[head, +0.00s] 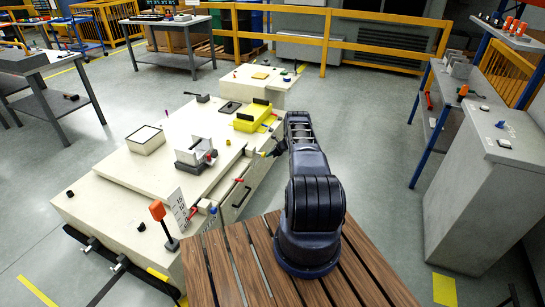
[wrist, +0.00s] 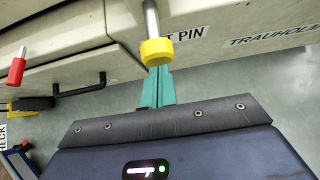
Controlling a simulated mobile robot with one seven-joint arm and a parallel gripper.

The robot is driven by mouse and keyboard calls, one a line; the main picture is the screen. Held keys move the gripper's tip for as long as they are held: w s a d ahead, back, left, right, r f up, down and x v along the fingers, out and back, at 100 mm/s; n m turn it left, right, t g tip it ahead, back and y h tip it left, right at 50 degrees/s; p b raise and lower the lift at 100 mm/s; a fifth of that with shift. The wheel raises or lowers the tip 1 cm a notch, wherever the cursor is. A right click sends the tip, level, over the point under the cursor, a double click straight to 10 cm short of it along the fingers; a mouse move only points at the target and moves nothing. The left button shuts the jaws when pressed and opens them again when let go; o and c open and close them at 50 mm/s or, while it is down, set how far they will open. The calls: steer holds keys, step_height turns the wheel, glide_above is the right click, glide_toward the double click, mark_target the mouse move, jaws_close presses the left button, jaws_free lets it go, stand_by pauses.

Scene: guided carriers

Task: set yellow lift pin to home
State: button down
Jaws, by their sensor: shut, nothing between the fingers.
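The yellow lift pin shows in the wrist view as a yellow knob (wrist: 156,52) on a metal rod, sticking out from the side of the cream carrier (wrist: 60,27). A partly hidden label ending in "T PIN" is beside it. My gripper (wrist: 156,70) has its teal fingers shut and empty, with the tips right at the knob's near edge; I cannot tell whether they touch it. In the head view my gripper (head: 277,149) is at the carrier's right side (head: 235,205), where I cannot make out the pin.
A red-tipped pin (wrist: 16,70) and a black handle (wrist: 84,88) are left of the knob in the wrist view. A yellow fixture (head: 252,117) and a grey clamp block (head: 195,152) stand on the carrier. A grey cabinet (head: 480,190) stands right, with clear floor between.

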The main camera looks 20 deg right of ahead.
stand_by(0.3)
steer(key=w+a, duration=0.3)
steer(key=shift+w+a, duration=0.2)
steer(key=shift+a, duration=0.05)
steer(key=shift+w+a, duration=0.15)
steer(key=shift+a, duration=0.05)
steer(key=shift+r, duration=0.1)
steer(key=shift+s+d, duration=0.25)
steer(key=s+d+f+v, duration=0.1)
steer(key=f+v, duration=0.1)
steer(key=v, duration=1)
steer(key=shift+s+d, duration=0.35)
steer(key=shift+d, duration=0.1)
steer(key=shift+r, duration=0.15)
